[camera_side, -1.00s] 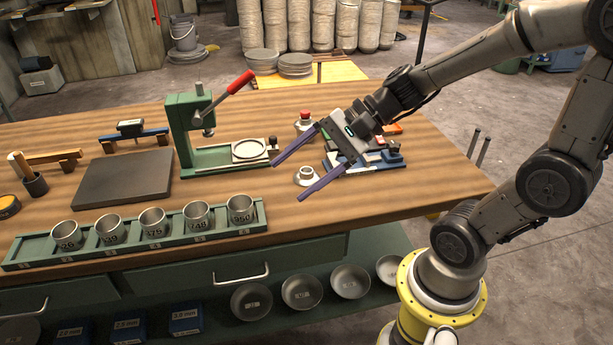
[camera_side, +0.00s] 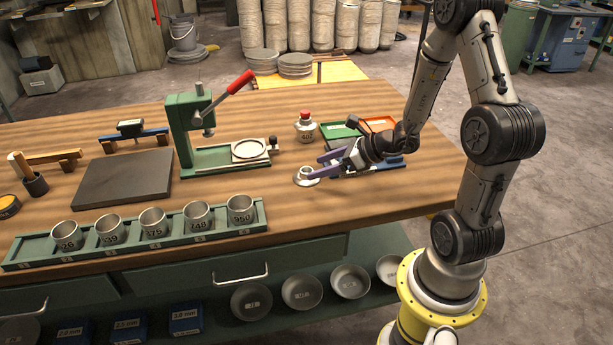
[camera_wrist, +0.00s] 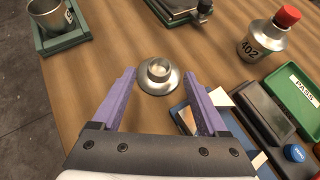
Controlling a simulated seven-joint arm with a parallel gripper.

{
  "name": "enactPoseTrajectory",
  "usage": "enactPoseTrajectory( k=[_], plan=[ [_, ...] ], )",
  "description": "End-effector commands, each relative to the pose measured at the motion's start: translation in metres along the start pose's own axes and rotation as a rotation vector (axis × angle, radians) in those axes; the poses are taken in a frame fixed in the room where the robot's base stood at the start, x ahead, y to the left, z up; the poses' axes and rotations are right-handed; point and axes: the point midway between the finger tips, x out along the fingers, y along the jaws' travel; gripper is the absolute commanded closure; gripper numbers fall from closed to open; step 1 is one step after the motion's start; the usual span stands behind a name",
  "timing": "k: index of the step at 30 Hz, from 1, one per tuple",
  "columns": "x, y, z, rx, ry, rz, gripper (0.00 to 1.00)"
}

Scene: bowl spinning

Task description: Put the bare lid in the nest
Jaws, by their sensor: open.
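A small round metal lid with a raised pale knob (camera_side: 307,177) sits on the wooden table, right of the press. In the wrist view the lid (camera_wrist: 158,86) lies just ahead of and between my fingertips. My gripper (camera_side: 315,168) is low over the table with its purple fingers spread and pointing left toward the lid. In the wrist view my gripper (camera_wrist: 159,74) is open and empty, with a gap on both sides of the lid. The nest looks to be the pale ring (camera_side: 250,150) on the green press's base; it appears empty.
The green press (camera_side: 185,125) has a red lever. A red-capped bottle (camera_side: 305,127) stands behind the lid. Green and orange trays (camera_wrist: 294,88) and a blue-based device (camera_wrist: 183,118) are right of it. A rack (camera_side: 130,238) of numbered cups runs along the front.

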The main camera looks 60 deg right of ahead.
Motion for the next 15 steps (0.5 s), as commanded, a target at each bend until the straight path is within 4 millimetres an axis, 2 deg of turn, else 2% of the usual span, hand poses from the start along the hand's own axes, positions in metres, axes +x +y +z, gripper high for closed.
enactPoseTrajectory(
  k=[3,6,15],
  plan=[
    [0.019,0.002,-0.001,-0.001,0.002,0.005,0.24],
    [0.029,0.001,-0.001,-0.001,0.002,0.003,0.24],
    [0.035,0.001,0.000,-0.002,0.001,0.000,0.24]
  ],
)
